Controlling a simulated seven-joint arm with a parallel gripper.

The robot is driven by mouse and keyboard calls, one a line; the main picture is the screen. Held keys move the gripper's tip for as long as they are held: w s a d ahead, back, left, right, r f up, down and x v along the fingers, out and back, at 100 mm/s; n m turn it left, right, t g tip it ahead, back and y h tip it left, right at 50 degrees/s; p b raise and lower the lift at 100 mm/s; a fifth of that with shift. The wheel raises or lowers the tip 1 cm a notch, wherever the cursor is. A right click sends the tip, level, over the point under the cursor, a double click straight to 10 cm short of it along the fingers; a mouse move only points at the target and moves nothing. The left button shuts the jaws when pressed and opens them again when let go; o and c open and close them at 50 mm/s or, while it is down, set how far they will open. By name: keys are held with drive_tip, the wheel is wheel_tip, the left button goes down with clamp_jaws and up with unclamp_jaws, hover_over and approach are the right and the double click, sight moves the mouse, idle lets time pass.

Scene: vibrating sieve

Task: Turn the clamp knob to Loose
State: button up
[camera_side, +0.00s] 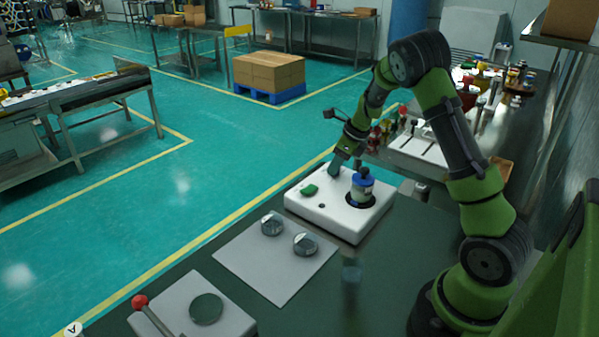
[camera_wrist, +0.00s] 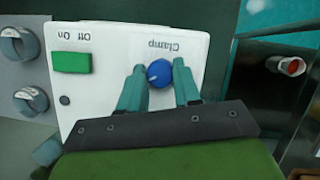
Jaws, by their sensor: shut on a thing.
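The white sieve base (camera_side: 325,219) stands on the dark green table, and it fills much of the wrist view (camera_wrist: 110,45). The blue round clamp knob (camera_wrist: 159,74) is on it, beside the printed word "Clamp", which appears upside down. A pale mark shows on the knob's left side. My gripper (camera_wrist: 160,78) has one teal finger on either side of the knob and is shut on it. In the side view my gripper (camera_side: 338,164) is low at the base's far edge and hides the knob. No Loose marking is readable.
A green switch (camera_side: 309,190) marked Off and On is on the base. A blue-and-white jar (camera_side: 362,187) stands in its round opening. Two round metal dishes (camera_side: 272,224) (camera_side: 306,244) lie on a grey mat. A clear vial (camera_side: 351,272) and a red-balled lever (camera_side: 140,301) are nearer.

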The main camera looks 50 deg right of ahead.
drive_tip(key=n+y, duration=0.1)
drive_tip(key=n, duration=0.2)
drive_tip(key=n+y, duration=0.1)
drive_tip(key=n, duration=0.1)
drive_tip(key=shift+w+d+n+g, duration=0.1)
drive_tip(key=shift+d+n+g, duration=0.05)
drive_tip(key=shift+n+g, duration=0.25)
drive_tip(key=n+g, duration=0.1)
drive_tip(key=n, duration=0.2)
drive_tip(key=n+g+y, duration=0.1)
drive_tip(key=n, duration=0.2)
drive_tip(key=shift+w+d, duration=0.1)
drive_tip(key=shift+w, duration=0.05)
drive_tip(key=n+g, duration=0.1)
drive_tip(key=n, duration=0.2)
drive_tip(key=n+g, duration=0.1)
drive_tip(key=n, duration=0.2)
drive_tip(key=shift+w+n+g, duration=0.15)
drive_tip(key=shift+n+g, duration=0.15)
drive_tip(key=shift+g, duration=0.1)
drive_tip(key=n, duration=0.2)
drive_tip(key=n+g+h, duration=0.1)
drive_tip(key=n, duration=0.2)
drive_tip(key=shift+w+g, duration=0.1)
drive_tip(key=shift+g, duration=0.2)
drive_tip(key=shift+n, duration=0.4)
drive_tip(key=o, duration=1)
drive_tip(key=shift+v, duration=3.75)
